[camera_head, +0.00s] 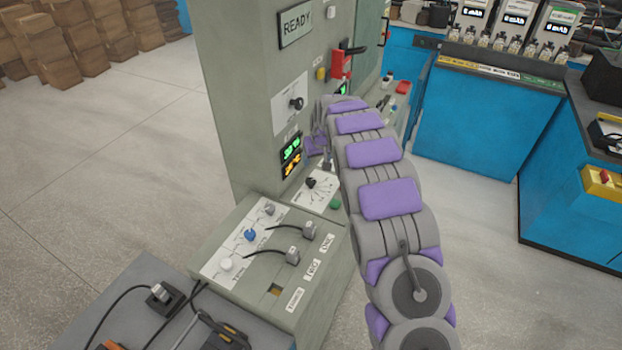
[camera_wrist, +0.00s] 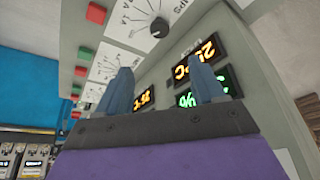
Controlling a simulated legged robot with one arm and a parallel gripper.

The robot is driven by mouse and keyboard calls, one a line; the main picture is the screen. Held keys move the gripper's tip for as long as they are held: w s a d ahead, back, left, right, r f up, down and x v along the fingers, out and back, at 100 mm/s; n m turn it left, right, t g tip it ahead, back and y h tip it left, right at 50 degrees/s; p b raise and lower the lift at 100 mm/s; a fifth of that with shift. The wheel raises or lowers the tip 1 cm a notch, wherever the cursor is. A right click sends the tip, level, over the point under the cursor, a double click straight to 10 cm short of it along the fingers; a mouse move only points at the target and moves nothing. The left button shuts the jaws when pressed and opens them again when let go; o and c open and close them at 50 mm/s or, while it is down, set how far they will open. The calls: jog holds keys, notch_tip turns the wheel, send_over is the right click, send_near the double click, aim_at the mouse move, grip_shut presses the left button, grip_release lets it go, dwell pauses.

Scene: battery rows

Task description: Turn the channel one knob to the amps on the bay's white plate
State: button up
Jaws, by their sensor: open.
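My gripper (camera_head: 318,146) reaches the cabinet front beside the lit displays, partly hidden by my arm. In the wrist view its two fingers (camera_wrist: 162,88) stand apart with nothing between them. Beyond the fingertips there, a black knob (camera_wrist: 160,27) sits on a white dial plate (camera_wrist: 125,20); the gripper is apart from it. In the head view a dark knob (camera_head: 311,182) sits on a marked white plate (camera_head: 322,196) below the displays, and another dark knob (camera_head: 296,103) sits on a white plate (camera_head: 280,112) above them. I cannot read which is channel one, or the amps value.
Green and orange displays (camera_head: 291,156) are close to my gripper. A grey console (camera_head: 325,290) with small knobs and plugged cables juts out below. A red switch (camera_head: 341,65) is higher on the cabinet.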

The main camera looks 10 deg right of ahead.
aim_at(310, 180)
jog(key=b+x, duration=0.2)
jog(key=x, duration=1.4)
jog(key=shift+f, duration=0.3)
jog(key=c, duration=1)
